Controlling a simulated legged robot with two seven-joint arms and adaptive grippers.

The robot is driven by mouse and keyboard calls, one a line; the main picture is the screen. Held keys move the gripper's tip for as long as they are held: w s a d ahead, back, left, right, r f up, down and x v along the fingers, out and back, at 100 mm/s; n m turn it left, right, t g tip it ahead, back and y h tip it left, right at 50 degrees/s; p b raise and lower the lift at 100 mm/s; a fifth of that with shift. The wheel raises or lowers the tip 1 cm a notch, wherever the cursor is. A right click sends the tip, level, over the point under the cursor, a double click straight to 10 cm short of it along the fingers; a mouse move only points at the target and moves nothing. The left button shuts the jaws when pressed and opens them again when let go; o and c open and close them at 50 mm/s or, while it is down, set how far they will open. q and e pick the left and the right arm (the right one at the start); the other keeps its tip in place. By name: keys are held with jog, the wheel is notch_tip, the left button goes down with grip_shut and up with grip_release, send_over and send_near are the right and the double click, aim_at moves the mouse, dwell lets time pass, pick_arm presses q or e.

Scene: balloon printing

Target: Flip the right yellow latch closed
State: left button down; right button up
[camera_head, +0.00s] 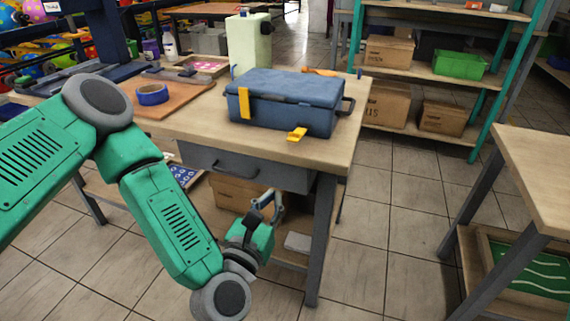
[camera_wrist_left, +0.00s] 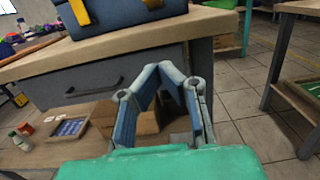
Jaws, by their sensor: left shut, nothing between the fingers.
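A blue toolbox (camera_head: 285,98) stands with its lid down on the wooden workbench (camera_head: 343,142), near its front right corner. Its right yellow latch (camera_head: 297,134) sticks outward from the lower front edge, tilted away from the wall. The left yellow latch (camera_head: 244,104) lies upright and flat against the front. My left gripper (camera_head: 268,198) is shut and empty, in front of the bench and below the tabletop, apart from the latches. My right gripper is out of view.
A grey drawer (camera_head: 245,168) sits under the benchtop. A blue tape roll (camera_head: 152,94) lies on a board to the left, and a pale green canister (camera_head: 250,45) stands behind the toolbox.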

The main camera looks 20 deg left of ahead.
aim_at(294, 161)
pick_arm(q)
jog(key=w, duration=0.3)
jog(key=w+b, duration=0.1)
jog(key=w, duration=0.5)
jog(key=shift+w+d+r+b, duration=0.25)
jog(key=shift+d+r+b, duration=0.1)
jog(key=shift+b, duration=0.05)
jog(key=shift+w+r, duration=0.2)
jog(key=shift+r, duration=0.8)
jog(key=shift+w+r, duration=0.2)
jog(key=shift+r, duration=0.8)
